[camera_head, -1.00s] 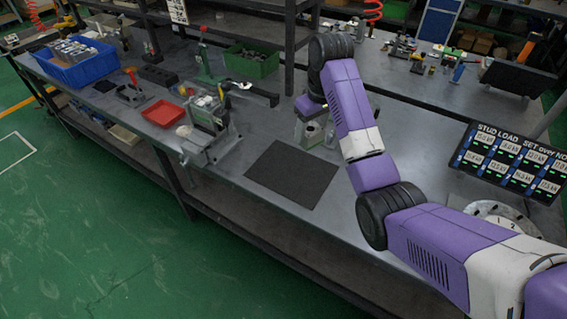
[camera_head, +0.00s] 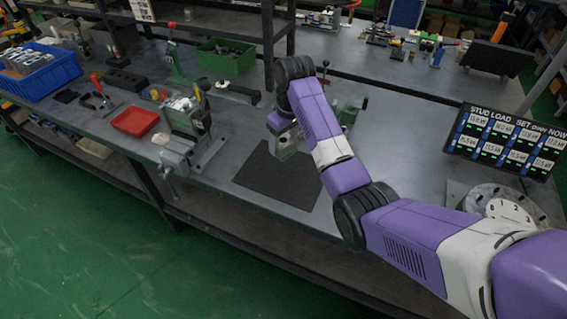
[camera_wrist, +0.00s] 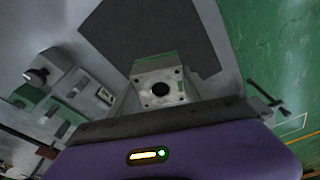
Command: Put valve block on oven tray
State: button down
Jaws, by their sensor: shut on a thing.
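The valve block (camera_head: 285,146) is a pale grey block with a dark round hole in one face; it also shows in the wrist view (camera_wrist: 146,76), where a green top edge is visible. My gripper (camera_head: 287,128) is shut on it and holds it at the far edge of a flat dark sheet (camera_head: 270,184), which may be the oven tray. The sheet also shows in the wrist view (camera_wrist: 150,30) and looks bare. I cannot tell whether the block touches it. My fingertips are mostly hidden.
Other green-and-grey blocks (camera_wrist: 60,93) stand at the left in the wrist view. A vise-like fixture (camera_head: 188,135) and a red tray (camera_head: 135,121) are left of the sheet.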

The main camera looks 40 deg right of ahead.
notch_tip(320, 180, down, 9)
dwell(0.5)
jog(key=shift+f, duration=0.15)
jog(key=shift+c, duration=2.2)
grip_release()
